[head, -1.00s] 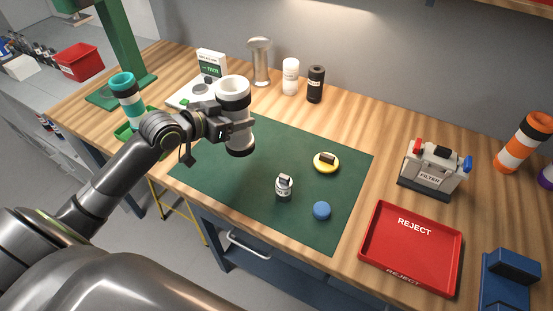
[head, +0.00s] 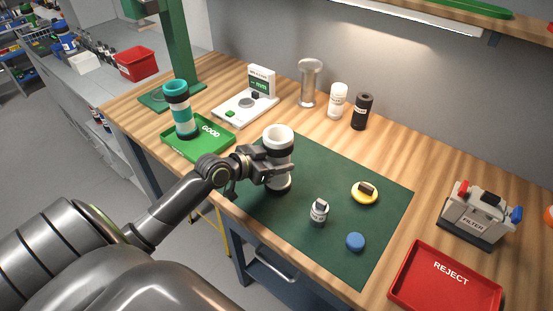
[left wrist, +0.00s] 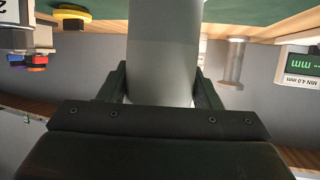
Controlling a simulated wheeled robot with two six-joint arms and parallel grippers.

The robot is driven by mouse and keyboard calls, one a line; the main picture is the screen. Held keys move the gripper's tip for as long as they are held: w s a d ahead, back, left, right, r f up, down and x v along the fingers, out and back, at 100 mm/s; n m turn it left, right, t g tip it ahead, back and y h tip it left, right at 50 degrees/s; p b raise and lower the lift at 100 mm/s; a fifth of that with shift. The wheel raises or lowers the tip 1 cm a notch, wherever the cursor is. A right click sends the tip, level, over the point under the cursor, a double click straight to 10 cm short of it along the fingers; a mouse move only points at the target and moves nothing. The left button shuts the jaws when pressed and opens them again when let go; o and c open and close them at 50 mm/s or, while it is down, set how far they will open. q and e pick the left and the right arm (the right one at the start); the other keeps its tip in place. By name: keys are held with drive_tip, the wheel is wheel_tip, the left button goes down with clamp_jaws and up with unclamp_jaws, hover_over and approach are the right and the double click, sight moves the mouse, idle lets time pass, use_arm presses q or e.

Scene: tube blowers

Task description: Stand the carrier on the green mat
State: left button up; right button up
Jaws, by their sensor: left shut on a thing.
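The carrier (head: 279,142) is a white cylinder with dark bands and an open white top. It is upright at the left part of the green mat (head: 365,213). My left gripper (head: 272,168) is shut around its middle from the left. Its dark foot is at or just above the mat; I cannot tell whether it touches. In the left wrist view the carrier's pale grey body (left wrist: 163,55) sits between the two fingers (left wrist: 160,88). My right gripper is not in view.
On the mat are a small labelled canister (head: 319,213), a yellow ring piece (head: 365,193) and a blue cap (head: 355,242). The green GOOD tray (head: 217,147) holds a teal-banded carrier (head: 180,110). The red REJECT tray (head: 420,287) and the filter box (head: 474,216) are at right.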

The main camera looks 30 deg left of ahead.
use_arm(q)
drive_tip(key=o, duration=1.1)
drive_tip(key=shift+r, duration=0.15)
drive_tip(key=v, duration=1.2)
drive_tip(key=shift+p, duration=0.35)
